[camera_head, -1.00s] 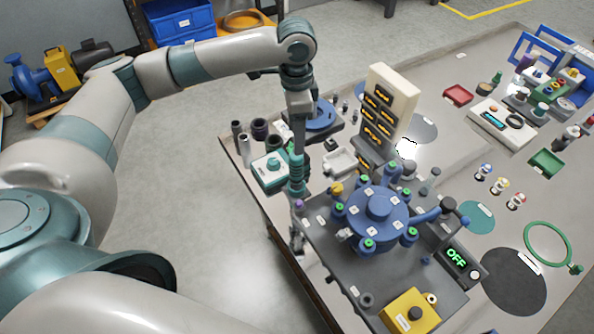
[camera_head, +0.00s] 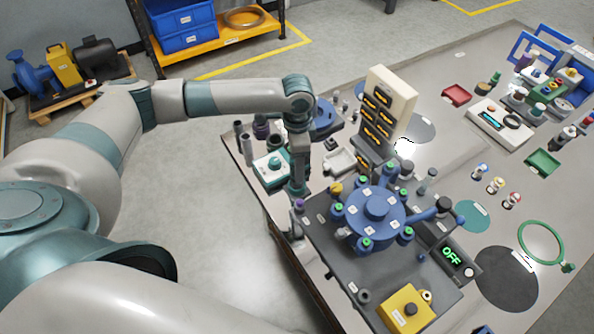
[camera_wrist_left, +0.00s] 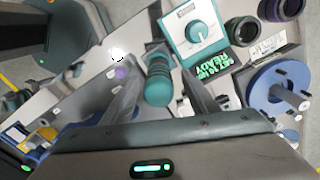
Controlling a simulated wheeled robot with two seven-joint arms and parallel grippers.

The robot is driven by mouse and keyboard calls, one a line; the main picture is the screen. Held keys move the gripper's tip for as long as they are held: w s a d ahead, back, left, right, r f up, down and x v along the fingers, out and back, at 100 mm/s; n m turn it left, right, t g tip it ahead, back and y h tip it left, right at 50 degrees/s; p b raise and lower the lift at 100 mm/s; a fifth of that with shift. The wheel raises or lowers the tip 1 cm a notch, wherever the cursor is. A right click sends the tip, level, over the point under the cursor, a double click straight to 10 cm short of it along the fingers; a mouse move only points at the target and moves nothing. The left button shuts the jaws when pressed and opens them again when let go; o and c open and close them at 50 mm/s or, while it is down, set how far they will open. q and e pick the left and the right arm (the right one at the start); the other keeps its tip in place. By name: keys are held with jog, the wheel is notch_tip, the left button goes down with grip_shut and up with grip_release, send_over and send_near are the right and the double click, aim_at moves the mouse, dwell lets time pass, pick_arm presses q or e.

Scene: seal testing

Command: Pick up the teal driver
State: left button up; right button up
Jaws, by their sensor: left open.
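The teal driver (camera_wrist_left: 158,82) shows its ribbed teal handle in the left wrist view, between the two fingers of my left gripper (camera_wrist_left: 160,100). The fingers are spread, with gaps visible on both sides of the handle. The driver's lower end is hidden. In the head view my left gripper (camera_head: 297,222) points down at the near left edge of the table, beside the grey fixture plate; the driver is hard to separate from my wrist there. My right gripper is out of view.
A teal-and-white dial box (camera_head: 270,172) stands close left of my wrist, also in the wrist view (camera_wrist_left: 190,38). Dark rings (camera_wrist_left: 242,30) stand near it. The blue rotary fixture (camera_head: 376,212) and the tall cream display panel (camera_head: 388,110) are close on the right.

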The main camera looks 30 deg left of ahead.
pick_arm(q)
jog(key=shift+s+f+p, duration=0.1)
jog(key=shift+f+p, duration=0.5)
jog(key=shift+f, duration=0.05)
notch_tip(320, 180, down, 3)
jog(key=shift+d+f+p, duration=0.1)
jog(key=shift+p, duration=0.55)
jog(key=shift+f, duration=0.4)
jog(key=shift+r, duration=0.1)
jog(key=c, duration=1.3)
jog(key=shift+o, duration=0.2)
